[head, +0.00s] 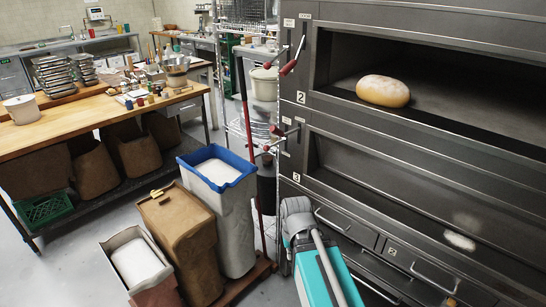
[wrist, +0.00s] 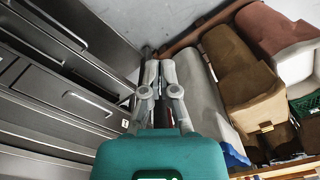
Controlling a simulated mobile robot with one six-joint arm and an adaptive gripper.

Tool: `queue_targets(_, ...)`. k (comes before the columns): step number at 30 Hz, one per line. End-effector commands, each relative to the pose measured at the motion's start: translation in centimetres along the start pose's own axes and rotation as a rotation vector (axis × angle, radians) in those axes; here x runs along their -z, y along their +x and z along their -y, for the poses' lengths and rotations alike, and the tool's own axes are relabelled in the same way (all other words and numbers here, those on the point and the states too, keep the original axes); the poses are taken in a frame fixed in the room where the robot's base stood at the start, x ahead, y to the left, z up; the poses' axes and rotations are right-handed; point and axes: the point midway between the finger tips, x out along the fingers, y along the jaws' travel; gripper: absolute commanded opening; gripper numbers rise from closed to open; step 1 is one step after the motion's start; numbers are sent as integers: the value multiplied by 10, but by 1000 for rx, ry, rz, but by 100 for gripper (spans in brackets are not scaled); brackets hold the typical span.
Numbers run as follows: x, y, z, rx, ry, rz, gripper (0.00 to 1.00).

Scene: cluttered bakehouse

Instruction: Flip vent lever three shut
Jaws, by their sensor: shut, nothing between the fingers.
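Oven deck three is marked by a "3" plate (head: 296,177) on the oven's left front in the head view. Left of its door, a short lever with a dark red grip (head: 276,130) sticks out to the left. A second dark grip (head: 267,147) shows just below it; I cannot tell for certain which is the vent lever. In the wrist view my gripper (wrist: 159,62) is shut and empty, between the oven front and the floor tubs. No lever is clearly visible there. In the head view my arm is low in front of the oven, below the levers.
Deck two's levers (head: 289,67) hang above. A loaf (head: 383,91) sits in the open upper deck. A red pole (head: 244,100) stands beside the levers.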

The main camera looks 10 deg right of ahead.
Motion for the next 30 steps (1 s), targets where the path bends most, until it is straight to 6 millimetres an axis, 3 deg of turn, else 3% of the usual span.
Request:
queue_targets(8, 46, 21, 23, 189, 188, -59, 0)
queue_targets(17, 137, 31, 42, 610, 623, -105, 0)
queue_targets(23, 201, 21, 36, 927, 937, -64, 0)
queue_targets(30, 275, 1, 4, 1324, 1300, 76, 0)
